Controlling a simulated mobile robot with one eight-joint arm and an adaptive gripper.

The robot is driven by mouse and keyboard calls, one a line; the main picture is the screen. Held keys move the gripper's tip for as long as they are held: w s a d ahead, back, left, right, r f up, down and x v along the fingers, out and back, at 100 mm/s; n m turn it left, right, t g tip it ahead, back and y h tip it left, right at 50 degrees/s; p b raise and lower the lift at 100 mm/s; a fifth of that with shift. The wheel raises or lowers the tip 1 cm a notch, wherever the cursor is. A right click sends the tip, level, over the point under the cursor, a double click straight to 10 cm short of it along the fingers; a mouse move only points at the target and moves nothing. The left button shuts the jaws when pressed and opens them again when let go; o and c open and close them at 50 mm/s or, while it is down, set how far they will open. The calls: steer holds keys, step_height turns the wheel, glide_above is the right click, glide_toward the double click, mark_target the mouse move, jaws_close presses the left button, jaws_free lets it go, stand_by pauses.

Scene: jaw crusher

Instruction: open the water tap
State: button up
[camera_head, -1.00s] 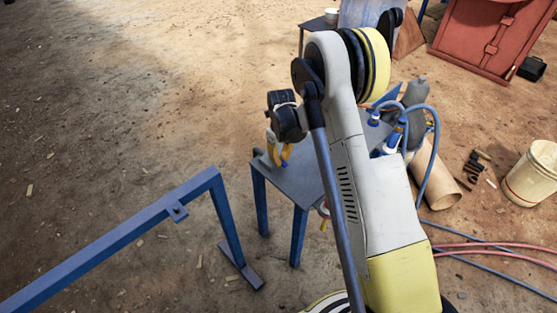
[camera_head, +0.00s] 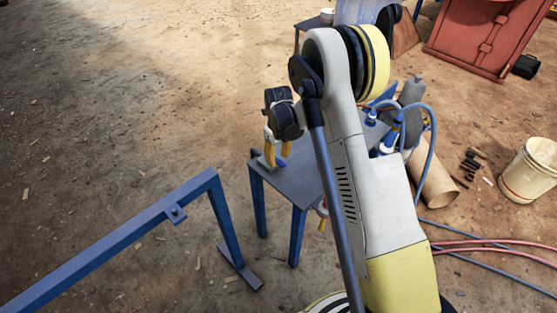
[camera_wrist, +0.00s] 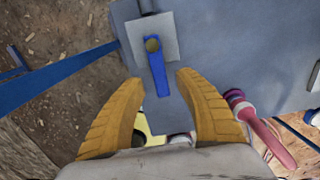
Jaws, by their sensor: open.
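The water tap shows in the wrist view as a blue lever handle (camera_wrist: 157,72) with a brass-coloured nut at its upper end, against a light grey square plate. The lever points down the picture, toward the space between my fingers. My gripper (camera_wrist: 159,82) is open, with one orange finger on each side of the lever's lower end. I see no contact with the lever. In the head view my gripper (camera_head: 277,163) hangs over the left end of the blue-grey table, and a bit of blue shows by its fingertips.
The blue-grey table (camera_head: 302,182) carries blue hoses and fittings on its right side. A blue metal frame (camera_head: 120,235) stands at the left front. A pink-handled item (camera_wrist: 262,130) is close right of my fingers.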

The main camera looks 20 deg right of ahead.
step_height(320, 180, up, 11)
stand_by(0.3)
step_height(320, 180, up, 8)
steer(key=n+t, duration=0.1)
steer(key=n, duration=0.4)
glide_above(279, 162)
steer(key=s, duration=0.4)
steer(key=s+a+r+n+t, duration=0.2)
steer(key=s+r+n, duration=0.6)
steer(key=n, duration=0.1)
steer(key=s+r+n+t, duration=0.1)
steer(key=s+n+t, duration=0.3)
steer(key=s+n, duration=1.2)
steer(key=shift+a+r+n, duration=0.3)
steer(key=shift+r+n, duration=0.05)
steer(key=shift+n, duration=0.05)
